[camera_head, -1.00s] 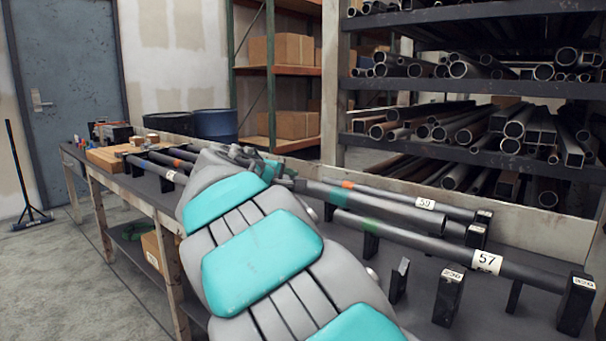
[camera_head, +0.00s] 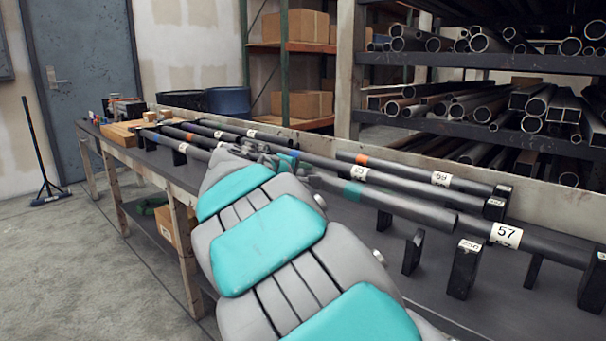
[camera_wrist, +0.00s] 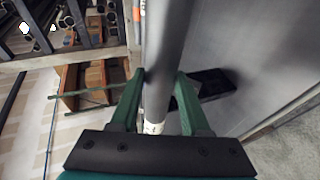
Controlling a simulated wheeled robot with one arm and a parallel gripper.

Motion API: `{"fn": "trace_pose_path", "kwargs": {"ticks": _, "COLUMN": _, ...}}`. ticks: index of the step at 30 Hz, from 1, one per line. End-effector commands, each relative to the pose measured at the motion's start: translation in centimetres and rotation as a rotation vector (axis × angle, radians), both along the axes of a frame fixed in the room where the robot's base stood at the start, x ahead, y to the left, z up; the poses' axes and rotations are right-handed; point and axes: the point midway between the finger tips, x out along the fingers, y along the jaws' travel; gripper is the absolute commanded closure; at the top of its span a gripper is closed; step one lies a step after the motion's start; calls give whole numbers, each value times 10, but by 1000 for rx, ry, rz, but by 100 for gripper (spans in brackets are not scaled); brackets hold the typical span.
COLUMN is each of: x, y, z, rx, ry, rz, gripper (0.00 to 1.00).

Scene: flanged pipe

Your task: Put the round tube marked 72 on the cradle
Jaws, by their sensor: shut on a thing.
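My gripper (camera_wrist: 158,98) is shut on a dark grey round tube (camera_wrist: 165,50), with a green finger on each side of it. A white label shows on the tube between the fingers in the wrist view, but its number is unreadable. In the head view the held tube (camera_head: 400,205) slants to the right above the bench, with a green band near its middle. Its near end overlaps the tube marked 57 in the picture. Black stands stand below and to its right: a labelled one (camera_head: 465,268) and a smaller one (camera_head: 412,252), both bare. I cannot tell which is the cradle.
The tube marked 57 (camera_head: 550,247) runs to a labelled stand (camera_head: 594,285) at the right. The tube marked 59 (camera_head: 465,184) lies farther back, beside another tube with a label. A raised board (camera_head: 550,190) edges the bench back. Loaded racks stand behind.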

Motion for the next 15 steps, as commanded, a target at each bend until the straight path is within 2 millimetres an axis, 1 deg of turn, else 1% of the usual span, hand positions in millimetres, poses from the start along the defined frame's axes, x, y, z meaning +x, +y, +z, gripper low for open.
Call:
{"fn": "trace_pose_path", "kwargs": {"ticks": 1, "x": 0, "y": 0, "z": -5, "rx": -2, "ry": -3, "rz": 0, "gripper": 100}}
{"fn": "trace_pose_path", "kwargs": {"ticks": 6, "x": 0, "y": 0, "z": -18, "rx": -1, "ry": -2, "rz": 0, "gripper": 100}}
{"fn": "trace_pose_path", "kwargs": {"ticks": 15, "x": 0, "y": -1, "z": -32, "rx": -1, "ry": -2, "rz": 0, "gripper": 100}}
